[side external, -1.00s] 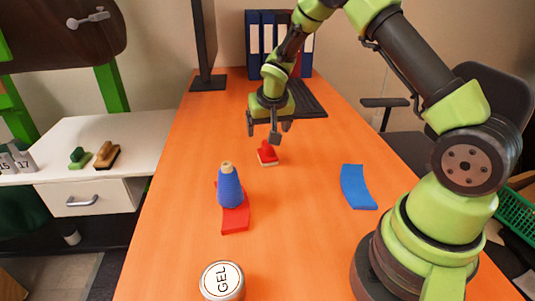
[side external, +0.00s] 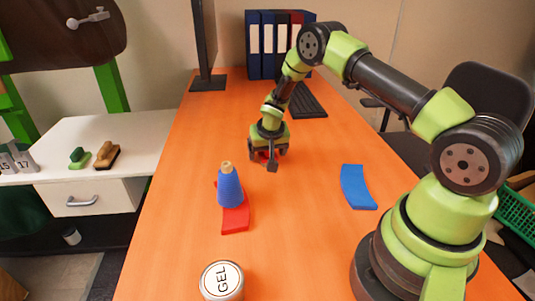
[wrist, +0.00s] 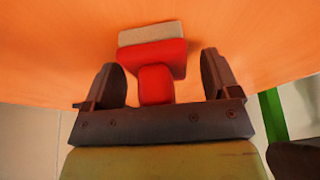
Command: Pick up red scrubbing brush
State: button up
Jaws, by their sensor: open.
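The red scrubbing brush (wrist: 152,57) has a red body and knob and a pale bristle block. In the wrist view it lies between the two fingers of my gripper (wrist: 161,78), with its knob towards the palm. A gap shows between each finger and the knob. My gripper is open and holds nothing. In the side view my gripper (side external: 267,162) is low at the table, around the brush, and hides most of it; only a little red (side external: 264,157) shows.
A blue cone (side external: 229,188) stands on a red curved piece (side external: 236,220), in front and left of my gripper. A blue curved piece (side external: 355,187) lies to the right. A GEL jar (side external: 222,281) is at the front. A keyboard (side external: 308,99) and binders (side external: 270,45) are behind.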

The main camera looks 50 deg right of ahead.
jog(key=c, duration=1)
jog(key=shift+c, duration=0.2)
